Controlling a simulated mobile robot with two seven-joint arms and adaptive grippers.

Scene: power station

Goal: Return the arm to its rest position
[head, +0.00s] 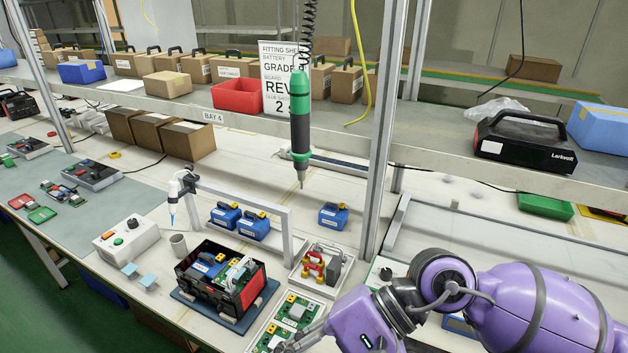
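My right arm (540,300) is purple and comes in from the lower right, bent over the front of the bench. Its wrist is low, and the grey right gripper (296,342) is partly cut off at the bottom edge, by the green circuit board (291,312). Whether its fingers are open or shut, or touch the board, I cannot tell. My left arm and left gripper are not in view.
An open black and red power unit (228,280) stands on a blue mat left of the gripper. A tray (320,268) with red and yellow parts lies behind the board. A green screwdriver (300,125) hangs above the bench. A metal post (383,130) rises behind my arm.

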